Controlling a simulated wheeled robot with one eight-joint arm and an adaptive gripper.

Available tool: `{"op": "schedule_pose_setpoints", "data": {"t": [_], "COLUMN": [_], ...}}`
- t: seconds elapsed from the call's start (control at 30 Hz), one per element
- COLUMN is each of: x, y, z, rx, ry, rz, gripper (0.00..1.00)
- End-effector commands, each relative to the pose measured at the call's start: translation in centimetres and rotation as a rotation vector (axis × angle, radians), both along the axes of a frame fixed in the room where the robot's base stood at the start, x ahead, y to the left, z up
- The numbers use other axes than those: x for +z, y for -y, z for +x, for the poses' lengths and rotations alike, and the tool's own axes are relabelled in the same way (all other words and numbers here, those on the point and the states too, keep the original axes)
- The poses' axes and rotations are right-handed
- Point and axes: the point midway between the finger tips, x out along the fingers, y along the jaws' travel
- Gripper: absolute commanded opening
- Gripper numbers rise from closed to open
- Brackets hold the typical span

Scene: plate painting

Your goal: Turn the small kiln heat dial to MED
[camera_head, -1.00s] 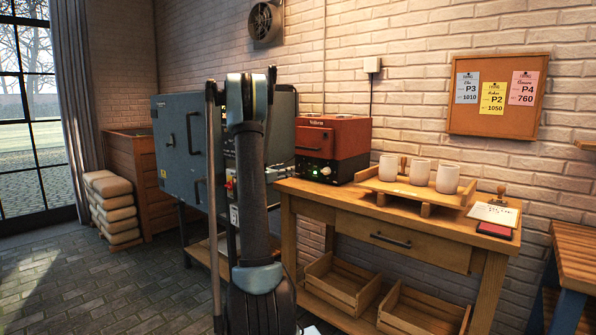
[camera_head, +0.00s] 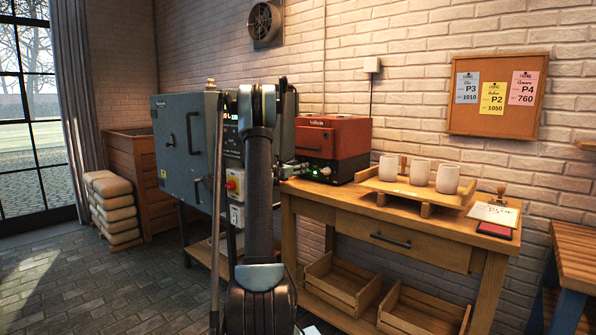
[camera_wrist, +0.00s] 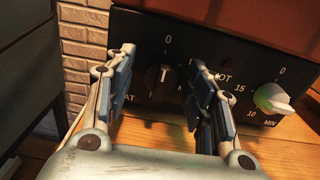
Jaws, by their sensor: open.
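The small kiln (camera_head: 350,140) is a red-topped box with a black front panel, standing on the wooden bench. In the wrist view its dark heat dial (camera_wrist: 160,78) has a pale pointer mark that looks turned up toward the 0. "HOT" is partly visible to its right, and other lettering is cut off by the fingers. My gripper (camera_wrist: 163,62) is open, with one finger on each side of the heat dial; I cannot tell whether they touch it. In the head view my gripper (camera_head: 290,170) is at the panel's left end, and the heat dial is not clear there.
A pale, green-lit minutes dial (camera_wrist: 271,98) sits close to the right finger. The tray (camera_head: 420,197) with white cups stands right of the kiln. The large grey kiln (camera_head: 182,145) stands left, partly behind my arm. The bench top (camera_wrist: 245,144) lies just below the panel.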

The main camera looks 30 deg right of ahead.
Motion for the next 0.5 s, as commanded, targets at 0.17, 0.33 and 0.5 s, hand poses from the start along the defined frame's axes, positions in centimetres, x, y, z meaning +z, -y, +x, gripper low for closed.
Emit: {"op": "schedule_pose_setpoints", "data": {"t": [0.17, 0.33, 0.5], "x": [0.00, 0.01, 0.01], "y": [-0.01, -0.03, -0.05], "z": [0.00, 0.02, 0.06], "rx": [0.000, 0.000, 0.001], "ry": [0.000, 0.000, 0.006], "rz": [0.000, 0.000, 0.003], "gripper": [0.25, 0.06, 0.06]}}
